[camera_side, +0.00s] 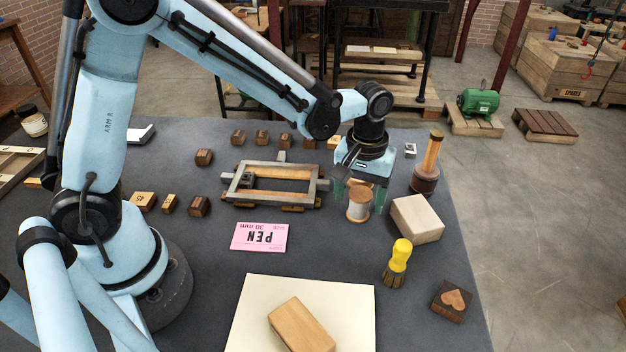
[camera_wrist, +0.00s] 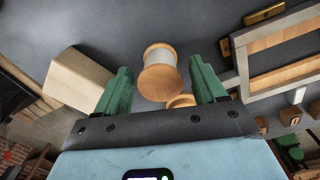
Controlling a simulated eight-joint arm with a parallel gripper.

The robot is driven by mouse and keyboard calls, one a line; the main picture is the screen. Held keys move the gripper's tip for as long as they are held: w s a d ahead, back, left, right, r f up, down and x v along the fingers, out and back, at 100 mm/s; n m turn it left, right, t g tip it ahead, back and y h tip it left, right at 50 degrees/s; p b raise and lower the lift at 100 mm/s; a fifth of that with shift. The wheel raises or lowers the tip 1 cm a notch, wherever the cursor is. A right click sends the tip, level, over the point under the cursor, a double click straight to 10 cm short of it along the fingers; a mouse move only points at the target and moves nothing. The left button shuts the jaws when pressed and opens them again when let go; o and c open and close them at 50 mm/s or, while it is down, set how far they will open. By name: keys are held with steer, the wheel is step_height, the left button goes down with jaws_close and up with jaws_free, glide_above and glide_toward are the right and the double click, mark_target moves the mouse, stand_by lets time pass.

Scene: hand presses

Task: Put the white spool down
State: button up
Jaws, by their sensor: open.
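The white spool (camera_side: 358,207), white with wooden ends, appears to stand upright on the dark grey table, just right of the grey wood-lined frame. My gripper (camera_side: 359,194) points down over it with its green fingers apart, one on each side. In the wrist view the spool (camera_wrist: 160,57) shows between and beyond the fingertips (camera_wrist: 160,71), with a visible gap on each side. A second round wooden piece (camera_wrist: 181,101) is partly hidden behind the gripper there; I cannot tell what it is.
A pale wooden block (camera_side: 417,218) and a wooden-handled tool (camera_side: 427,170) stand close on the right. The frame (camera_side: 240,196) is close on the left.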

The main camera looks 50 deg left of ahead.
steer(key=c, duration=1)
steer(key=shift+c, duration=0.2)
steer(key=shift+r, duration=0.1)
